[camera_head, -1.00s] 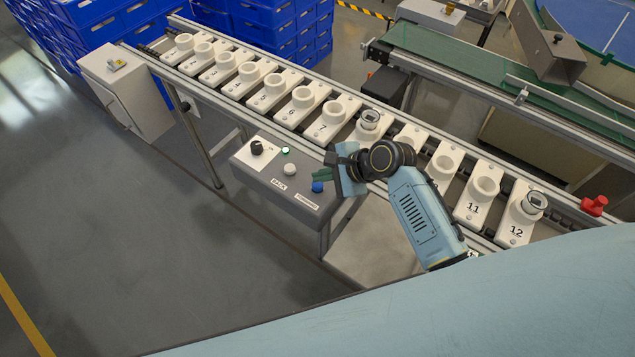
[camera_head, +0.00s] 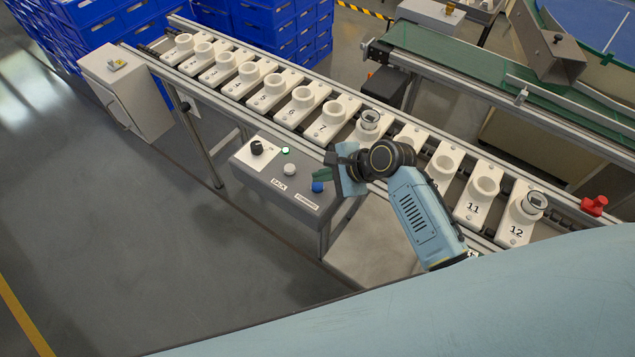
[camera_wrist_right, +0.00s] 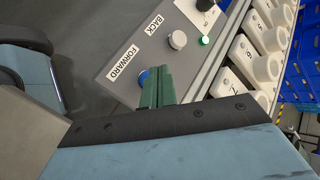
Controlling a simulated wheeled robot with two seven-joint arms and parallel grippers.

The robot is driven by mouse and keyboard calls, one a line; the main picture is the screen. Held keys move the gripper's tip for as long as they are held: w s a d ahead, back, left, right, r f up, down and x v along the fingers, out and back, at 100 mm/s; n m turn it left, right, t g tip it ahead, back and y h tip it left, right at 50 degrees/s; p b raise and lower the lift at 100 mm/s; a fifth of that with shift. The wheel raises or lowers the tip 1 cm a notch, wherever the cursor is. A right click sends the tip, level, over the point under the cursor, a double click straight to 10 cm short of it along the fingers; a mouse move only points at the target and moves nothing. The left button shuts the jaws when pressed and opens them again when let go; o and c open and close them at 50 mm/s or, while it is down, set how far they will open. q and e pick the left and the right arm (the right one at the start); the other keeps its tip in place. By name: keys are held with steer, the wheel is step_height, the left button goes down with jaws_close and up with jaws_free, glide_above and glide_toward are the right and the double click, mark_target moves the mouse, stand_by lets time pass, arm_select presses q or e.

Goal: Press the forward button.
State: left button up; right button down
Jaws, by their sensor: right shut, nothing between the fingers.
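The blue button (camera_head: 317,187) sits on a grey control box beside the FORWARD label (camera_head: 307,201). In the right wrist view the blue button (camera_wrist_right: 143,77) is partly hidden behind my green fingertips. My right gripper (camera_head: 322,175) is shut and empty, its fingers at the blue button in the picture. Its closed fingers also fill the middle of the right wrist view (camera_wrist_right: 157,88). I cannot tell whether they touch the button. My left gripper is not in view.
The control box (camera_head: 258,189) also bears a white button (camera_head: 289,169) by the BACK label, a lit green lamp (camera_head: 285,150) and a black knob (camera_head: 256,147). Behind it runs a conveyor with numbered white holders (camera_head: 331,119). A red button (camera_head: 594,205) stands at right.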

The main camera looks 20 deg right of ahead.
mark_target(322, 186)
steer(key=shift+f, duration=0.1)
steer(key=shift+f, duration=0.35)
steer(key=shift+f, duration=0.5)
stand_by(0.8)
stand_by(0.3)
steer(key=shift+r+p, duration=0.95)
steer(key=shift+p, duration=0.55)
step_height(322, 186, up, 5)
steer(key=p, duration=0.6)
steer(key=shift+r, duration=0.1)
